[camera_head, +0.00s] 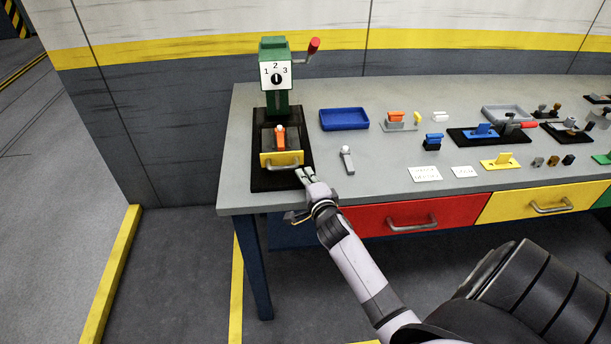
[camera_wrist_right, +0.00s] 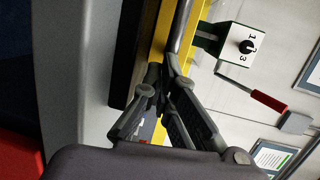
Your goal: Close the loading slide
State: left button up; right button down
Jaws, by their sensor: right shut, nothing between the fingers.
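The loading slide, with a yellow front (camera_head: 268,160) and a grey bar handle, stands on a black base (camera_head: 262,181) at the left end of the workbench. It sits in front of a green machine (camera_head: 275,104) with a numbered white dial face and a red-knobbed lever. An orange part with a white top (camera_head: 281,137) sits in the slide. My right gripper (camera_head: 305,174) is shut and empty, just right of the yellow front. In the right wrist view its fingertips (camera_wrist_right: 167,78) are close to the handle (camera_wrist_right: 181,28); I cannot tell whether they touch. My left gripper is out of view.
The grey workbench (camera_head: 389,163) carries a blue tray (camera_head: 344,119), a small grey-white part (camera_head: 347,160), white labels and several fixtures to the right. Red (camera_head: 370,221) and yellow drawers with handles sit under its front edge. The floor left of the bench is clear.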

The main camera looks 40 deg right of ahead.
aim_at(300, 160)
jog(key=w+d, duration=0.1)
jog(key=w, duration=0.1)
jog(key=w+d+b, duration=0.1)
jog(key=shift+w+d, duration=0.2)
jog(key=shift+w, duration=0.2)
jog(key=shift+s+a, duration=0.1)
